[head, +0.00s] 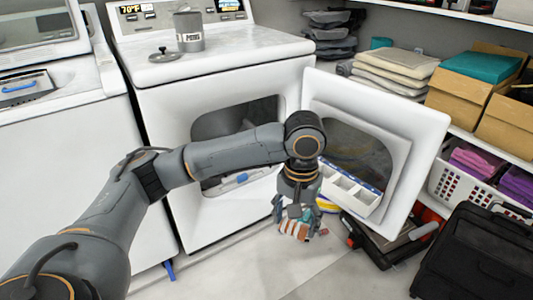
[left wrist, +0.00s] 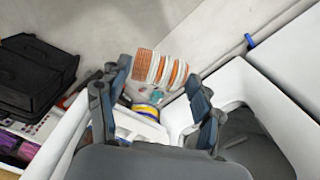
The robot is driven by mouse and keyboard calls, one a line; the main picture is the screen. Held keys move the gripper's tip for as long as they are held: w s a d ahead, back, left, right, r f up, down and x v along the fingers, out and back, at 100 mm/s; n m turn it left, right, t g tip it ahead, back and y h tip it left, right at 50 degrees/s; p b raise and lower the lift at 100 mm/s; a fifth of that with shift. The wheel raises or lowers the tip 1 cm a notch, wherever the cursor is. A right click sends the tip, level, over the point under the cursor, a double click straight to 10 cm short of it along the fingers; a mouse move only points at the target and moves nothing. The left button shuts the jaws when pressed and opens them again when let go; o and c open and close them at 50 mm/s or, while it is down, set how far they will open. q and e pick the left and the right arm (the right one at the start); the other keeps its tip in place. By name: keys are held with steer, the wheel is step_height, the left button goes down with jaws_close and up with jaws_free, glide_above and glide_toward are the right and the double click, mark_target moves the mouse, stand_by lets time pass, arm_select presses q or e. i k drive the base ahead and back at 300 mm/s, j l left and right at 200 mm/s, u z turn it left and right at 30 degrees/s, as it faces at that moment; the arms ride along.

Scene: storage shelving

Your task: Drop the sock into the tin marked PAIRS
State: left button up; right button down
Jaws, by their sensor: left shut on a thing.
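The sock (head: 294,231), striped orange and white, hangs low in front of the open dryer door; it also shows in the left wrist view (left wrist: 158,70). My left gripper (head: 299,222) points down and is shut on the sock, with fingers on both sides of it in the left wrist view (left wrist: 158,88). The grey tin (head: 189,32) stands upright on the dryer top, with a small dark label facing me that is hard to read. A lid with a knob (head: 164,56) lies beside it. The tin's inside is hidden. My right gripper is out of view.
The open dryer door (head: 425,125) stands right of my left arm, with a white compartment tray (head: 350,190) by it. A black case (head: 475,255), a toolbox (head: 390,240) and a basket (head: 465,190) crowd the right. The dryer top's middle (head: 245,55) is clear.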

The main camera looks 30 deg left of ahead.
mark_target(192, 41)
steer(key=j+u, duration=0.1)
steer(key=u, duration=0.65)
steer(key=i+j+u, duration=0.1)
steer(key=u, duration=0.3)
steer(key=i+j, duration=0.75)
steer(key=i+l+u, duration=0.2)
steer(key=l, duration=0.35)
steer(key=k, duration=0.1)
